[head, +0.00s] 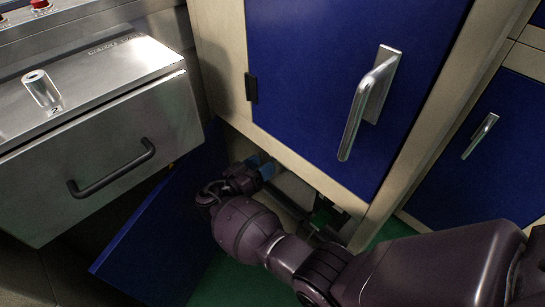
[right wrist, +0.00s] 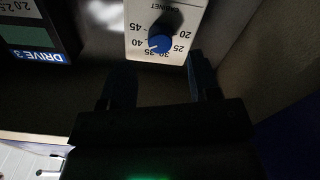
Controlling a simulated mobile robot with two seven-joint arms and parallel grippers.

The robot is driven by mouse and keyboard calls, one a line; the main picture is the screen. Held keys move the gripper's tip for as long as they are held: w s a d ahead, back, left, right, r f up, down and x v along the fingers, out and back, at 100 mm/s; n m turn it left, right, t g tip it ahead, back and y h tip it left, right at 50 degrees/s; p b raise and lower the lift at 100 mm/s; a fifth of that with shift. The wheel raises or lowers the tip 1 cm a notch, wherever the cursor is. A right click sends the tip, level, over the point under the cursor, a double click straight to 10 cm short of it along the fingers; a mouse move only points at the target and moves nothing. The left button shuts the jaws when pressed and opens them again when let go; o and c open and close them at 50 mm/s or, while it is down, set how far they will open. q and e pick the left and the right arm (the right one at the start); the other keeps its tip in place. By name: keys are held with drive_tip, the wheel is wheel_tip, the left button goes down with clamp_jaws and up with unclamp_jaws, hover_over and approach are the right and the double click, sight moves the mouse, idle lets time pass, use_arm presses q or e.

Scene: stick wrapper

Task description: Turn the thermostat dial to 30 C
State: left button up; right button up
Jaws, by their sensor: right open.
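The thermostat dial (right wrist: 160,43) is a blue round knob on a white panel (right wrist: 140,12) in the right wrist view. Its printed scale appears upside down, with numbers from 20 to 45 around the knob. A small white mark on the knob points to the lower left, roughly towards 35–40; the exact reading is hard to tell. My right gripper (right wrist: 162,78) is open and empty, with one dark finger on each side below the dial, apart from it. In the head view my right gripper (head: 262,165) reaches into the low cabinet opening, and the dial is hidden there. My left gripper is not in view.
An open blue door (head: 165,235) stands left of my right arm. A closed blue door (head: 320,80) with a metal handle (head: 368,100) is above the opening. A DRIVE 3 unit (right wrist: 35,45) is beside the panel. A steel drawer (head: 110,150) is at left.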

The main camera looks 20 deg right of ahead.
drive_tip(key=shift+x, duration=2.25)
drive_tip(key=c, duration=0.9)
